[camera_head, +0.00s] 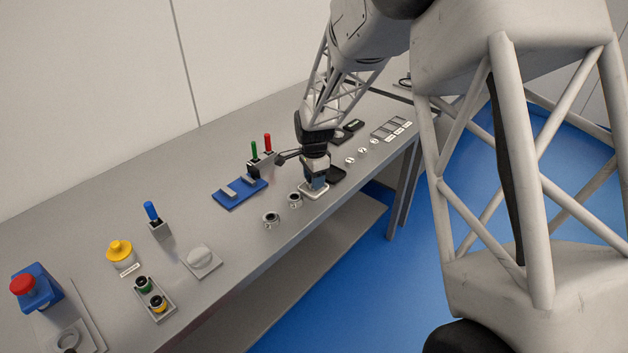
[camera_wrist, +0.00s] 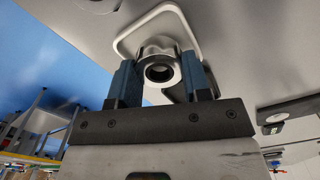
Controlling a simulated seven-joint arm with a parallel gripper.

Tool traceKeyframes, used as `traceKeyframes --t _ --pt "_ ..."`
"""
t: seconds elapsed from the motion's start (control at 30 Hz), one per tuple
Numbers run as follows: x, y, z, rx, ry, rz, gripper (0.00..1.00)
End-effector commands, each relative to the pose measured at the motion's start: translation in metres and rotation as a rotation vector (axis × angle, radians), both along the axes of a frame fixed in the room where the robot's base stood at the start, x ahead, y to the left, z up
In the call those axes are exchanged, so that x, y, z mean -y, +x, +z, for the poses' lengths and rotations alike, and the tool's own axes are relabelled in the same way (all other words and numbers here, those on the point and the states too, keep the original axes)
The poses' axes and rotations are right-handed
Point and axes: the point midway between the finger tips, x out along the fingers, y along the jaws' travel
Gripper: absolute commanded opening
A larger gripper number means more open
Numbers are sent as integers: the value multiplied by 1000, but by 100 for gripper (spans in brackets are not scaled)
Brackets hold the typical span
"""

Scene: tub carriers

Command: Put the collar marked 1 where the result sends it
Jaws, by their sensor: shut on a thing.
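My gripper (camera_head: 314,182) is low over the bench, at a white rounded-square outline (camera_head: 305,190). In the wrist view my gripper (camera_wrist: 159,76) has its two blue fingers closed on the sides of a grey metal collar (camera_wrist: 157,46) with a dark round bore. The same white outline (camera_wrist: 124,45) surrounds the collar's place there; I cannot tell whether the collar touches the surface. No number is readable on it. Two similar collars stand on the bench left of my gripper, one nearer (camera_head: 295,200) and one farther (camera_head: 271,219).
A dark pad (camera_head: 341,175) and small white discs (camera_head: 362,150) lie to the right. A yellow knob (camera_head: 119,249) and red button (camera_head: 22,285) stand far left.

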Motion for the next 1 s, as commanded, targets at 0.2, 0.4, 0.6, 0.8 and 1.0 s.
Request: traceKeyframes --t 0.2,0.4,0.6,0.8,1.0 --pt "0 0 -9 1 0 0 14" --pt "0 0 -9 1 0 0 14" --pt "0 0 -13 1 0 0 14" --pt "0 0 -17 1 0 0 50" --pt "0 -1 -19 -2 -1 0 69"
